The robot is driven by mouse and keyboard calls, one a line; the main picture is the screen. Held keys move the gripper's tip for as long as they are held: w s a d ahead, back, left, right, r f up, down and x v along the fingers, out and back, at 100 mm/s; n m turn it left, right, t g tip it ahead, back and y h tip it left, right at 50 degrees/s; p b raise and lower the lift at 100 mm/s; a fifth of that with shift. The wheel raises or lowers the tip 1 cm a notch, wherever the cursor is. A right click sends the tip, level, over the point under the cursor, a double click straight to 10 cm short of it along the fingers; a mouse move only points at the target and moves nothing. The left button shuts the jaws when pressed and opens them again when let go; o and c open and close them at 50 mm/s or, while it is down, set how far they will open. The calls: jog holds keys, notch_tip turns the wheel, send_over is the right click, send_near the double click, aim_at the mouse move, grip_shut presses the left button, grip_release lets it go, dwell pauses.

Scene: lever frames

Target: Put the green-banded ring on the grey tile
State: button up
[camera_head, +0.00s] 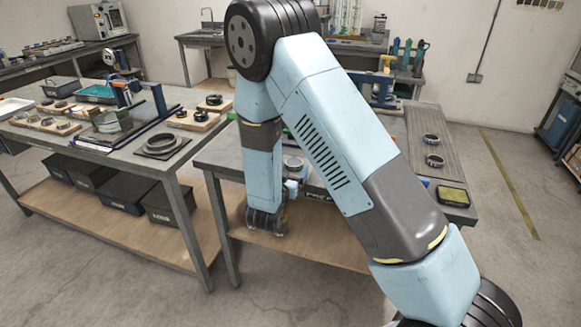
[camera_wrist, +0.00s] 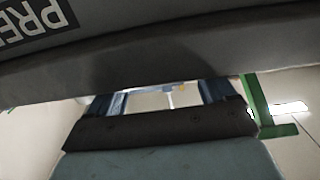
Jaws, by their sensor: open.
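My gripper (camera_wrist: 163,96) shows in the wrist view as two bluish fingers set apart, with nothing between them. In the head view my arm hangs down in front of the middle bench, and its end (camera_head: 266,222) is low by the bench's front edge. Two dark rings, one (camera_head: 431,139) behind the other (camera_head: 434,161), lie on the right part of that bench. I cannot pick out the grey tile for sure; my arm covers much of the bench.
The left table (camera_head: 190,160) holds boards with rings, a large dark ring (camera_head: 160,144) on a dark square mat, and trays. Dark bins (camera_head: 120,190) stand on its lower shelf. The middle bench's lettered front (camera_wrist: 40,25) is close in the wrist view. Floor is clear at right.

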jog(key=v, duration=0.9)
jog(key=shift+s+a, duration=0.25)
jog(key=shift+r, duration=0.1)
